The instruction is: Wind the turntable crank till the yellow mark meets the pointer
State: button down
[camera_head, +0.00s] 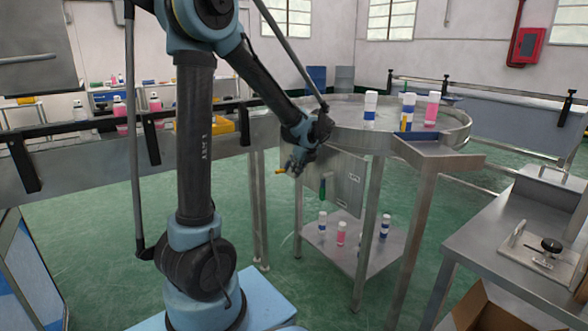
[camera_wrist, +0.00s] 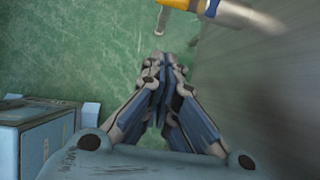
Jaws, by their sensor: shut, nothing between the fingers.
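The round metal turntable (camera_head: 345,112) stands at the upper right with white-capped cans on it. A small yellow-orange strip (camera_head: 404,122) shows at its near right side by a blue-labelled can; I cannot tell whether it is the mark or the pointer. The yellow crank handle (camera_head: 280,171) shows beside my gripper (camera_head: 294,166), below the turntable's left edge. In the wrist view, the handle (camera_wrist: 196,10) with its metal shaft lies at the top edge, beyond my gripper (camera_wrist: 165,62). My gripper is shut and empty, apart from the handle in that view.
A metal panel with a green handle (camera_head: 322,188) hangs under the turntable, close to my gripper. A lower shelf (camera_head: 330,248) holds several cans. A conveyor (camera_head: 90,152) runs in from the left. A steel bench (camera_head: 500,245) stands at the right. Green floor is open below.

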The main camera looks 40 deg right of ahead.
aim_at(287, 164)
jog(key=w+f, duration=0.4)
jog(key=w, duration=0.3)
jog(key=shift+w+d+f, duration=0.15)
jog(key=shift+d+f, duration=0.15)
